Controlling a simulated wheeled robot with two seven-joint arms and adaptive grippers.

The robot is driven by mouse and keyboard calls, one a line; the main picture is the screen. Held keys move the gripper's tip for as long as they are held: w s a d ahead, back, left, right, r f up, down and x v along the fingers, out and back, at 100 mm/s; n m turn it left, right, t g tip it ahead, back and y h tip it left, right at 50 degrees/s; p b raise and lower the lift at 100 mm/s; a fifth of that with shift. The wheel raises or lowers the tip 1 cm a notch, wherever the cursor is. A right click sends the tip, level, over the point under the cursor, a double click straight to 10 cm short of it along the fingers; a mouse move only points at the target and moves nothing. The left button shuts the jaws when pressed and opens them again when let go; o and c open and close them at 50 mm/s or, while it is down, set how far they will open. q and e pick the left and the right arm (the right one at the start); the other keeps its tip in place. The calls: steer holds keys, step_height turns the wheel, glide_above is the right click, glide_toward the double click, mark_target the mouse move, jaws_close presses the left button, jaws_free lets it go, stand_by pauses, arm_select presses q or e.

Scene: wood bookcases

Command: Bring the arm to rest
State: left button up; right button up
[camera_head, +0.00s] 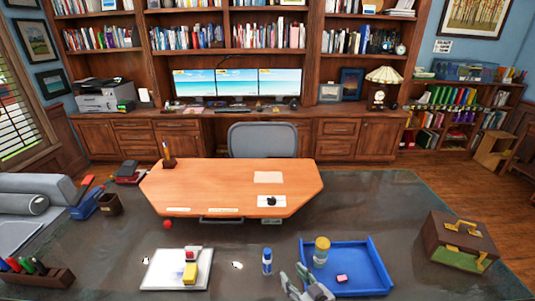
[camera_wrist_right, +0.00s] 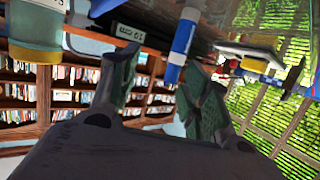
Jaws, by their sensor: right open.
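My right gripper (camera_head: 294,275) is at the bottom edge of the head view, over the dark glossy desk top, at the left side of the blue tray (camera_head: 376,268). Its two grey-green fingers stand apart with nothing between them. In the right wrist view the open fingers (camera_wrist_right: 163,85) show against the bookcases. A blue and white glue stick (camera_head: 267,261) stands just left of the gripper. My left gripper is not in view.
A small red-and-white eraser (camera_head: 342,279) lies in the tray. A white pad (camera_head: 160,270) with small blocks lies to the left. A pen holder (camera_head: 50,280) is at the lower left, a brown box (camera_head: 440,236) at the right. An orange desk (camera_head: 220,180) stands beyond.

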steer(key=s+d+m+g+h, duration=0.4)
steer(key=s+d+g+h, duration=0.45)
steer(key=s+d, duration=0.65)
steer(key=s+a+f+g+y, duration=0.1)
steer(key=s+f, duration=0.1)
steer(key=f, duration=1.4)
steer(key=s+f+g+y, duration=0.1)
steer(key=s+f, duration=0.1)
steer(key=f, duration=1.5)
steer(key=s+d+f, duration=0.1)
steer(key=s+f, duration=0.8)
steer(key=s, duration=0.2)
steer(key=s+d+f+g, duration=0.1)
steer(key=s+d+f, duration=0.1)
steer(key=s+f, duration=0.8)
steer(key=shift+s+d+f+n+h, duration=0.25)
steer(key=shift+s+d+n+h, duration=0.1)
steer(key=shift+s, duration=0.2)
steer(key=shift+a+g, duration=0.1)
steer(key=shift+g, duration=0.15)
